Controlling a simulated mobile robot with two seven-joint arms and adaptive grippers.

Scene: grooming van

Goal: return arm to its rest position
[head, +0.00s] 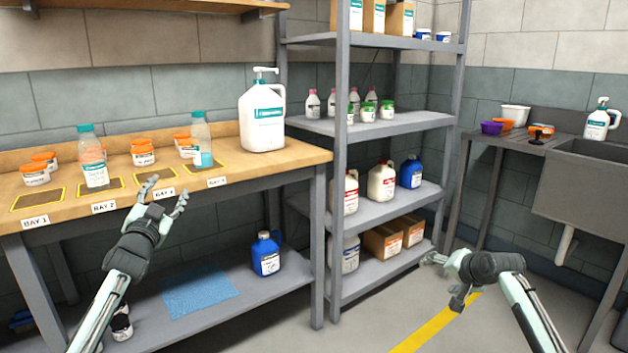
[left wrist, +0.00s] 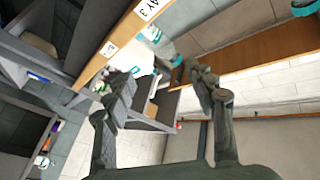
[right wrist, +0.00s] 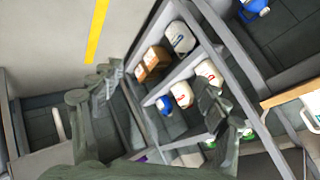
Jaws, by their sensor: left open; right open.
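My left gripper (head: 163,193) is open and empty. In the head view it is in front of the wooden bench's front edge, by the middle bay labels. In the left wrist view its two fingers (left wrist: 165,85) are spread apart with nothing between them. My right gripper (head: 448,277) is to the right, in front of the metal shelving and above the floor. In the right wrist view its fingers (right wrist: 150,110) are wide apart and hold nothing.
The bench (head: 305,152) carries bottles (head: 92,160), orange-lidded tubs (head: 143,152) and a large white pump jug (head: 262,115). Metal shelving (head: 395,124) with jugs and boxes stands behind, a sink (head: 585,185) at the far right. The floor by the yellow line (head: 435,325) is clear.

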